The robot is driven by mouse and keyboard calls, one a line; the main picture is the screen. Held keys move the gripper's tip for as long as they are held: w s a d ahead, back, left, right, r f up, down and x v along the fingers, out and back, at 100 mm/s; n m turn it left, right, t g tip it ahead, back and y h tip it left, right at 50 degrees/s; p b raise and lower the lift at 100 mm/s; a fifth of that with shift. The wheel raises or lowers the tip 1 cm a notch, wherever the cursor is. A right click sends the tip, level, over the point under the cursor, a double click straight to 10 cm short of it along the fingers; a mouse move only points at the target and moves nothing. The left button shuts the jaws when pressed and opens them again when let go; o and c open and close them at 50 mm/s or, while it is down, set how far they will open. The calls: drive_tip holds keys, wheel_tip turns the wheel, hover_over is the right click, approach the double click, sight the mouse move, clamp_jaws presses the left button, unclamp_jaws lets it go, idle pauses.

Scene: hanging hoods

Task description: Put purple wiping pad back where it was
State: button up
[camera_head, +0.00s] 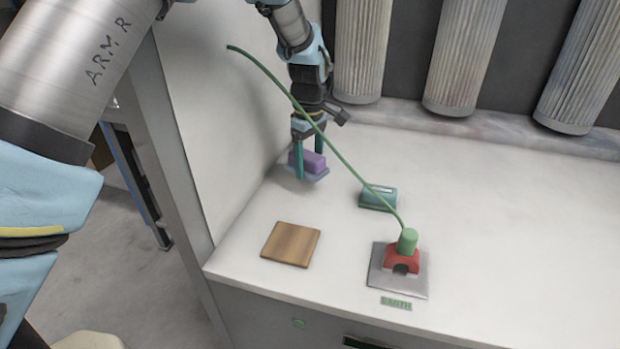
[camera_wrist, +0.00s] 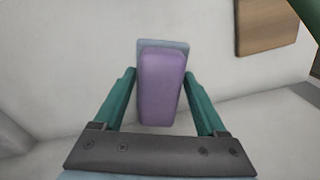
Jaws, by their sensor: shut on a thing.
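The purple wiping pad (camera_head: 312,162) is a purple block with a blue-grey base under it. It is near the left wall at the back left of the white worktop. My gripper (camera_head: 308,158) has its green fingers on either side of the pad and is shut on it. In the wrist view the pad (camera_wrist: 161,90) sits between the fingertips of my gripper (camera_wrist: 161,84). The blue-grey base (camera_wrist: 163,43) shows at its far end. Whether the base touches the worktop or is just above it I cannot tell.
A wooden square (camera_head: 290,244) lies at the front left of the worktop (camera_head: 500,230). A teal block (camera_head: 377,198) lies to the right of the pad. A red clamp (camera_head: 402,262) on a metal plate (camera_head: 385,281) carries a green cable (camera_head: 330,146). Pleated filters (camera_head: 465,55) hang at the back.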

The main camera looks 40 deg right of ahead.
sight(309, 155)
drive_tip(key=shift+f+p, duration=0.6)
drive_tip(key=shift+f, duration=2.35)
drive_tip(key=shift+f, duration=0.1)
drive_tip(key=o, duration=1.4)
wheel_tip(309, 155, up, 12)
drive_tip(key=b, duration=0.3)
